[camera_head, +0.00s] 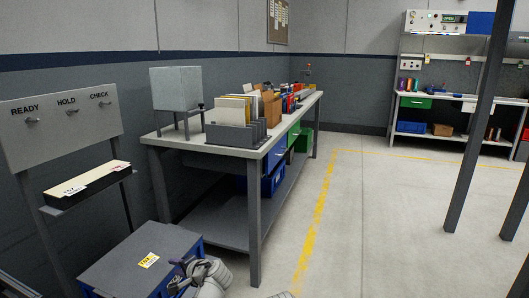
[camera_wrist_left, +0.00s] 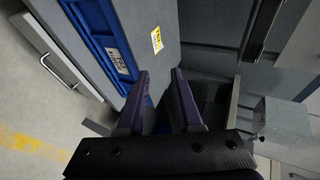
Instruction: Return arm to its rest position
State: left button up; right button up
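My left gripper (camera_head: 180,272) shows at the bottom of the head view, at the right edge of a grey-topped blue box (camera_head: 125,262) with a yellow label (camera_head: 148,261). In the left wrist view its two dark purple fingers (camera_wrist_left: 162,72) stand apart with nothing between them. The blue side of the box (camera_wrist_left: 100,45) and its yellow label (camera_wrist_left: 157,40) show beyond the fingertips. I cannot tell whether a finger touches the box. My left wrist is pale grey. My right gripper is not in view.
A grey board (camera_head: 62,125) marked READY, HOLD and CHECK stands at the left, with a shelf of cards (camera_head: 88,180). A long workbench (camera_head: 205,143) holds folders and a grey box (camera_head: 176,88). Dark posts (camera_head: 478,120) stand at the right.

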pick_arm(q)
jog(key=s+d+r+n+g+h+p, duration=0.3)
jog(key=s+d+r+g+h+p, duration=0.5)
jog(key=s+d+r+p, duration=1.2)
jog(key=s+r+p, duration=0.1)
jog(key=s+p, duration=0.1)
jog(key=p, duration=1)
jog(key=shift+d, duration=0.35)
jog(key=shift+r, duration=0.1)
